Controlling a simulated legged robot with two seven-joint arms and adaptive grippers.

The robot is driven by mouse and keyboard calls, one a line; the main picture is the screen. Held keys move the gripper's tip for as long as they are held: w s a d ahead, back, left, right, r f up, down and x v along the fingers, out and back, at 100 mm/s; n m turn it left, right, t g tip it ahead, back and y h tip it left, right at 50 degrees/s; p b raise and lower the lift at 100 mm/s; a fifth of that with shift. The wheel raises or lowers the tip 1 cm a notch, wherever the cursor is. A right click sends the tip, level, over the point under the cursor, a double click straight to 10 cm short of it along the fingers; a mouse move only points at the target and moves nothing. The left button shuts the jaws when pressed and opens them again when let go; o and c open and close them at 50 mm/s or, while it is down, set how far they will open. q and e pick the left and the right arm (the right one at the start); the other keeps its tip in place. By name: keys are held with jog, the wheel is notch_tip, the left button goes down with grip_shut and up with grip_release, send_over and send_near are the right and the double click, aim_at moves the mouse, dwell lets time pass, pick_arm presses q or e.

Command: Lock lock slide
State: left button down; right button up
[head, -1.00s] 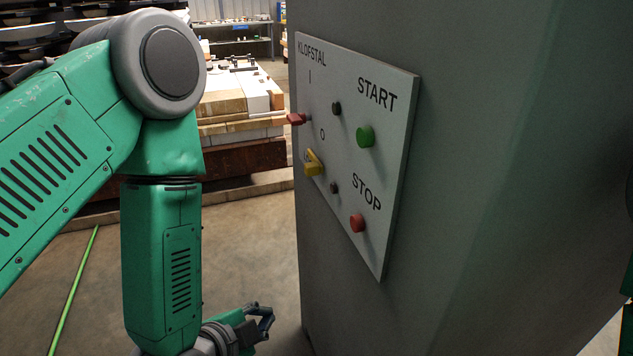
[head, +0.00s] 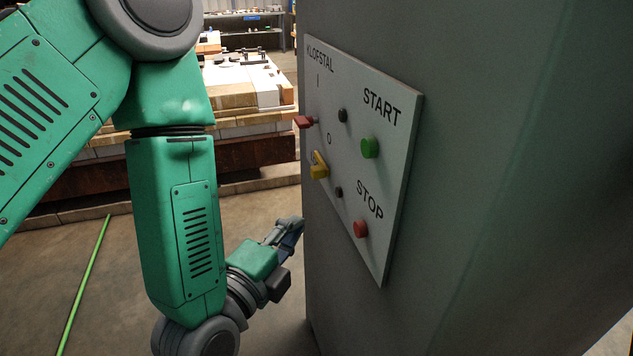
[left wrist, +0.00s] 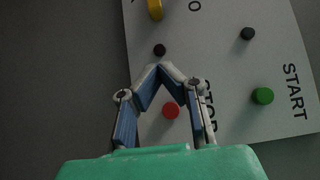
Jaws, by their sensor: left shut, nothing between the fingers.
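The control panel (head: 385,200) is a pale tilted plate on a grey cabinet, marked KLOFSTAL, START and STOP. A red lever (head: 303,121) sticks out at its upper left edge. A yellow knob (head: 319,166) sits below it; I cannot tell which of these is the lock slide. The yellow knob also shows at the top of the left wrist view (left wrist: 155,9). My left gripper (head: 297,222) is below and left of the panel in the head view. In the left wrist view its fingers (left wrist: 160,68) meet at the tips, empty, in front of the panel. My right gripper is not in view.
A green button (head: 370,148), a red button (head: 361,229) and two small black knobs (head: 342,115) are on the panel. The grey cabinet (head: 500,180) fills the right side. Behind are stacked boards (head: 245,120) and open floor with a green line (head: 85,280).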

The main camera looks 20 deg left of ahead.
aim_at(311, 171)
pick_arm(q)
jog(key=w+b, duration=0.3)
jog(key=w+d+b, duration=0.1)
jog(key=w+b, duration=0.2)
jog(key=w+d+b, duration=0.1)
jog(key=w+b, duration=0.2)
jog(key=shift+w, duration=0.4)
jog(key=w+a, duration=0.2)
jog(key=shift+w, duration=0.35)
jog(key=shift+w+a, duration=0.2)
jog(key=shift+w, duration=0.1)
jog(key=shift+w, duration=0.1)
jog(key=w+a, duration=0.1)
jog(key=w, duration=0.1)
jog(key=shift+w+a, duration=0.35)
jog(key=shift+r, duration=0.15)
jog(key=shift+a, duration=0.1)
